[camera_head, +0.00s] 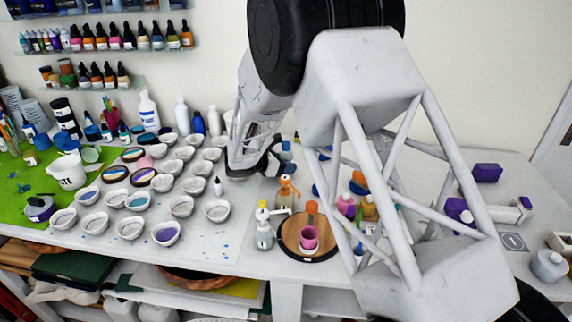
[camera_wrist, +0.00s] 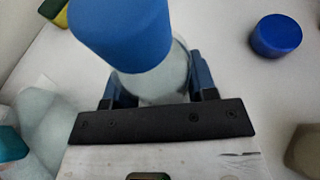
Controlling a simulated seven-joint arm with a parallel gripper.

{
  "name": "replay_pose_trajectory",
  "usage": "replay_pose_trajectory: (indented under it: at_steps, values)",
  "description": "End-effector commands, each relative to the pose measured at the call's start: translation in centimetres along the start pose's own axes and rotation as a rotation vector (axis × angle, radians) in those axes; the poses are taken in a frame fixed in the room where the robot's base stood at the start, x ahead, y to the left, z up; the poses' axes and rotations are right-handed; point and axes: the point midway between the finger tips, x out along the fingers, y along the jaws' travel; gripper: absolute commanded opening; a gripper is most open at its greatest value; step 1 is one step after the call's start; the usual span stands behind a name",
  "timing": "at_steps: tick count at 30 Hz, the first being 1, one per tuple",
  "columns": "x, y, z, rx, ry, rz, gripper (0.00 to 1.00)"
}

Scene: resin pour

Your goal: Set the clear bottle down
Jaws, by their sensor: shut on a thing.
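The clear bottle (camera_wrist: 172,80) with its large blue top (camera_wrist: 122,28) stands between the two dark blue fingers of my gripper (camera_wrist: 160,84) in the wrist view. The gripper is shut on its body. In the head view my gripper (camera_head: 268,163) is low over the white table behind the pump bottles, partly hidden by my own arm. I cannot tell whether the bottle's base touches the table.
A loose blue cap (camera_wrist: 277,37) lies to the right in the wrist view. Many small bowls (camera_head: 181,206) fill the table left of my gripper.

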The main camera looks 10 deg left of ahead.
Motion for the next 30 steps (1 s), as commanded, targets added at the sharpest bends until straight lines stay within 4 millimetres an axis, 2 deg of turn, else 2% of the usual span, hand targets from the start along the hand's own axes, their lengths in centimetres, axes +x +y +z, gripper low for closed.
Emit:
replay_pose_trajectory:
  at_steps: [12, 13, 18, 30]
  values:
    - [0.11, 0.02, -0.25, 0.000, -0.001, 0.000, 0.19]
    - [0.13, 0.00, -0.31, -0.001, 0.000, 0.000, 0.54]
    - [0.12, 0.00, -0.27, 0.000, 0.000, 0.000, 0.78]
    - [-0.02, 0.02, 0.07, 0.001, -0.001, 0.000, 0.78]
